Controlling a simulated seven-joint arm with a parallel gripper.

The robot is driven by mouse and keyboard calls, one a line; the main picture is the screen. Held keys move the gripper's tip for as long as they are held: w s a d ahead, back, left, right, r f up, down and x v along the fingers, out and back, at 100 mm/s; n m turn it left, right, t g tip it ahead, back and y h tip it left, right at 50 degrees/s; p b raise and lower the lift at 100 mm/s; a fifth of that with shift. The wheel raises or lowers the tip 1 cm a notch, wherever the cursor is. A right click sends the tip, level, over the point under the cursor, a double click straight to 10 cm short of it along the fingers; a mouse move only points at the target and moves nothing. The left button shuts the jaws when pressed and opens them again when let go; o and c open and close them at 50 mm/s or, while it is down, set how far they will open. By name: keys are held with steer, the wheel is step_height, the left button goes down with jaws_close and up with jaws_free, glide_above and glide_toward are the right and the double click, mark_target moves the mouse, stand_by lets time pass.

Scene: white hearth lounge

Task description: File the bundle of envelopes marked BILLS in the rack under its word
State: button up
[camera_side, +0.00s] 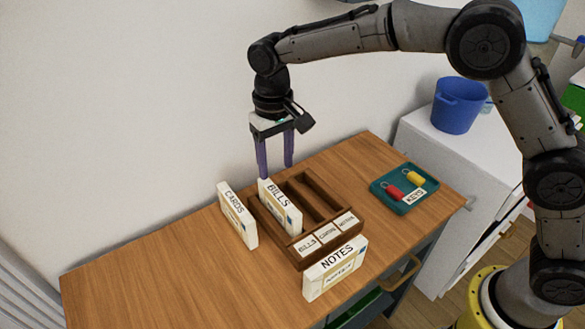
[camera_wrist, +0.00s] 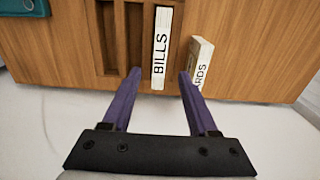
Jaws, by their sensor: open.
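The white BILLS bundle (camera_side: 281,208) stands upright in the left slot of the brown wooden rack (camera_side: 300,261), behind the label reading BILLS (camera_side: 307,244). It also shows in the wrist view (camera_wrist: 161,48), between my fingertips in the picture. My gripper (camera_side: 276,171) is open and empty, pointing down just above the bundle's top. One fingertip appears close to the bundle's back top corner; I cannot tell if they touch. My gripper's two purple fingers spread apart in the wrist view (camera_wrist: 159,74). The rack's other two slots look empty.
The CARDS bundle (camera_side: 237,216) stands on the table just left of the rack. The NOTES bundle (camera_side: 335,268) stands at the rack's front. A teal tray (camera_side: 382,195) with padlocks and a KEYS label lies right. The wooden table (camera_side: 150,262) is clear at left.

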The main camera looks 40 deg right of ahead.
steer(key=shift+r, duration=0.2)
steer(key=s+d+r+t, duration=0.3)
steer(key=s+d+r, duration=0.9)
steer(key=s+d, duration=0.2)
steer(key=s+d+f+t, duration=0.1)
steer(key=s+d, duration=0.2)
steer(key=s, duration=0.5)
steer(key=s+d+f+t, duration=0.1)
steer(key=s+d, duration=0.3)
steer(key=s, duration=0.4)
steer(key=shift+f+t, duration=0.3)
steer(key=shift+f, duration=0.45)
